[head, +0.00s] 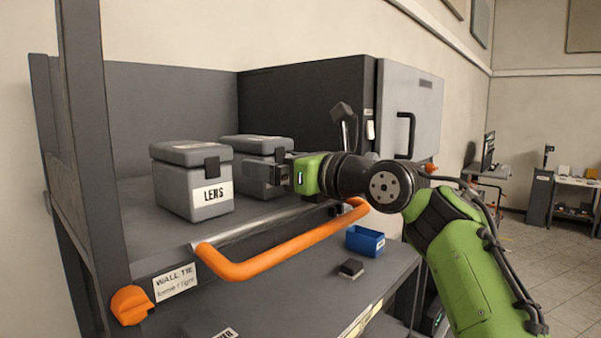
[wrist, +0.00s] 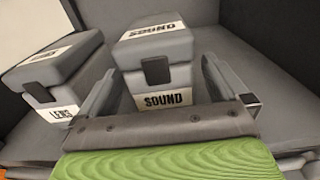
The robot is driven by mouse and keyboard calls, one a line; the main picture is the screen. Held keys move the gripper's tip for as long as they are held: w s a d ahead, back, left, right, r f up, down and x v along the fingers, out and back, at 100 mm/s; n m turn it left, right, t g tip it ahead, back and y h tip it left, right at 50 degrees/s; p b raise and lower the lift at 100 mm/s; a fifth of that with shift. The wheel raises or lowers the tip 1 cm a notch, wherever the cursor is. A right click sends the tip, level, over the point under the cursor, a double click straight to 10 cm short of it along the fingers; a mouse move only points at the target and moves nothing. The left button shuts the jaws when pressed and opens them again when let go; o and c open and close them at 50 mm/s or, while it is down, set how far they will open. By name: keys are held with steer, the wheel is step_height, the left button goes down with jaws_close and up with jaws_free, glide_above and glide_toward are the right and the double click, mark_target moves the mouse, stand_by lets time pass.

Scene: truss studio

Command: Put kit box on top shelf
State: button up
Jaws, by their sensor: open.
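Two grey lidded kit boxes stand side by side on the upper shelf (head: 140,196). The left box, labelled LENS (head: 192,182), also shows at the left of the wrist view (wrist: 60,78). The right box, labelled SOUND in the wrist view (wrist: 158,58), stands behind my gripper in the head view (head: 245,147). My gripper (head: 265,172) is open. In the wrist view its fingers (wrist: 168,85) lie either side of the SOUND box's front. I cannot tell whether they touch it. Both boxes sit upright with lids shut.
An orange rail (head: 285,246) runs along the shelf front. A dark cabinet with a grey door (head: 412,90) stands right of the boxes. A blue bin (head: 365,241) and a small black block (head: 351,268) sit on the lower surface. A post (head: 88,130) rises at the left.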

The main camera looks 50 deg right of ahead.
steer(key=s+b, duration=0.2)
steer(key=s, duration=0.8)
steer(key=shift+s+d+f, duration=0.15)
steer(key=shift+f, duration=0.05)
steer(key=shift+d, duration=0.1)
